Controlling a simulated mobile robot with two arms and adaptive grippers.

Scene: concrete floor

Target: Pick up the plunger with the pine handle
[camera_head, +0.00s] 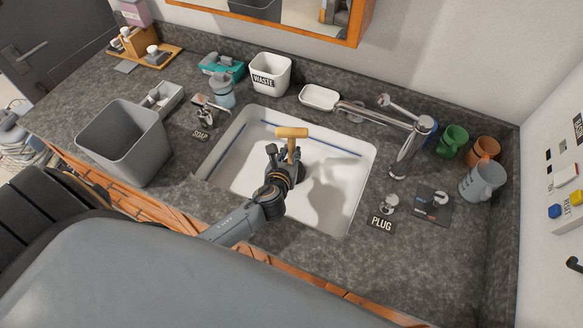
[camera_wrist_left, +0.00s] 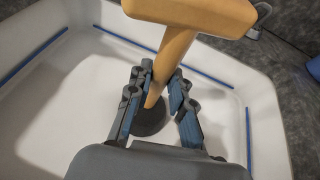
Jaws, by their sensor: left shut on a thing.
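The plunger (camera_head: 291,133) has a light pine T-shaped handle and stands in the white sink (camera_head: 341,203), its crossbar at the top. In the left wrist view the pine handle (camera_wrist_left: 176,60) rises between my fingers, and a dark round cup (camera_wrist_left: 150,120) shows below at the sink floor. My left gripper (camera_head: 283,160) is shut on the handle's shaft below the crossbar. The left gripper's blue-padded fingers (camera_wrist_left: 158,98) sit on both sides of the shaft. I cannot tell whether the cup touches the sink floor. My right gripper is not in view.
The chrome faucet (camera_head: 408,146) reaches over the sink's right side. A grey bin (camera_head: 124,143) stands on the left counter. A soap dispenser (camera_head: 210,111), waste bin (camera_head: 270,75) and soap dish (camera_head: 319,97) line the back. Mugs (camera_head: 482,182) stand at the right.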

